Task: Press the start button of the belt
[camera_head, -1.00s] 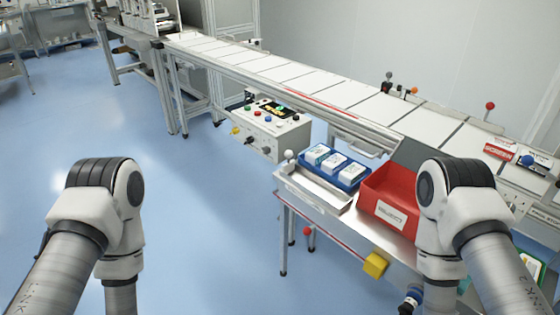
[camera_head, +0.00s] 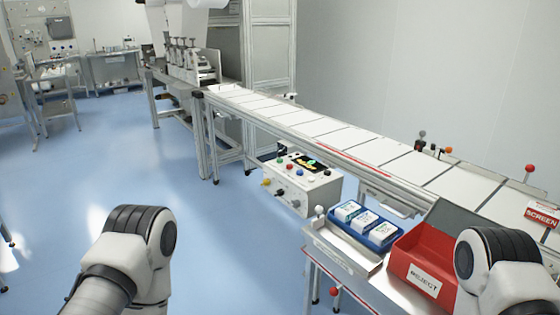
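The belt (camera_head: 345,141) runs from the back left to the right, with white panels on it. A light grey control box (camera_head: 315,189) hangs on the belt's near side. It carries a small dark screen (camera_head: 309,163) and several coloured buttons, among them a green button (camera_head: 279,164), a red button (camera_head: 289,168) and a blue button (camera_head: 300,173). A yellow knob (camera_head: 266,182) sits on its front face. Labels on the buttons are too small to read. My two arms show at the bottom left and bottom right, but neither gripper is in view.
A side table holds a blue tray (camera_head: 384,236) with white boxes and a red reject bin (camera_head: 447,243), right of the control box. Blue floor (camera_head: 215,225) is open at the left and in front.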

